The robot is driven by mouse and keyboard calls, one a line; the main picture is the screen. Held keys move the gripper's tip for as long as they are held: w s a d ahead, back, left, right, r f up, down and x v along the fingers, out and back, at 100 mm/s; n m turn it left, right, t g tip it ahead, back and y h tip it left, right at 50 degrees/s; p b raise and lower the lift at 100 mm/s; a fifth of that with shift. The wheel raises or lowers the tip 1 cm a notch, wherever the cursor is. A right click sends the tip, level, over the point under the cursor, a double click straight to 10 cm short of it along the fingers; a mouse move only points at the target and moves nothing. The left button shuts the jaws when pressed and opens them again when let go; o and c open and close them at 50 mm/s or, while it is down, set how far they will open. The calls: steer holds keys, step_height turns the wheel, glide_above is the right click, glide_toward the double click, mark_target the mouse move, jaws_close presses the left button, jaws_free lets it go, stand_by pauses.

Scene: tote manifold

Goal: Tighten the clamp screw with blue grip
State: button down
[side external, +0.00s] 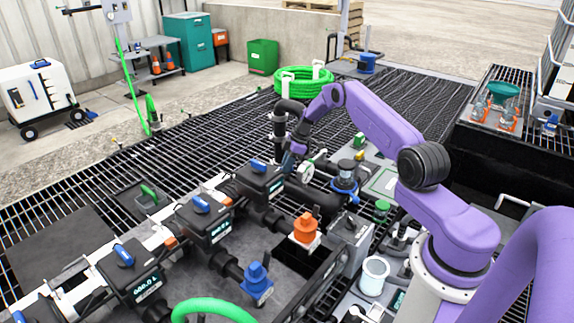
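My gripper (296,150) points down at the far right end of the manifold row, close to a pale round wheel-like part (311,167). Its fingers are small and partly hidden, so I cannot tell whether they are open, shut or touching anything. Several blue grips show, and I cannot tell for certain which belongs to the clamp screw. A blue handle (259,165) lies on the black box just left of my gripper. A blue ring-shaped part (345,185) sits to its right.
Black meter boxes (210,222) with blue handles run toward the lower left. An orange valve (305,228) stands in front. Thick black pipes (289,109) rise behind my gripper. A green hose (212,310) curves at the bottom edge. Open grating (120,180) lies behind the row.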

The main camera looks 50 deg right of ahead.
steer(key=shift+m, duration=0.4)
steer(key=m+t+h, duration=0.1)
steer(key=m, duration=0.2)
steer(key=shift+s, duration=0.1)
steer(key=m+h, duration=0.1)
steer(key=m, duration=0.1)
steer(key=m+h, duration=0.1)
steer(key=m, duration=0.2)
steer(key=shift+a+t, duration=0.2)
steer(key=shift+t, duration=0.1)
steer(key=m+h, duration=0.2)
steer(key=m, duration=0.3)
steer(key=shift+a, duration=0.1)
steer(key=shift+a+m+g+h, duration=0.1)
steer(key=shift+m+g+h, duration=0.45)
steer(key=shift+m, duration=1.95)
steer(key=c, duration=1.1)
jaws_free()
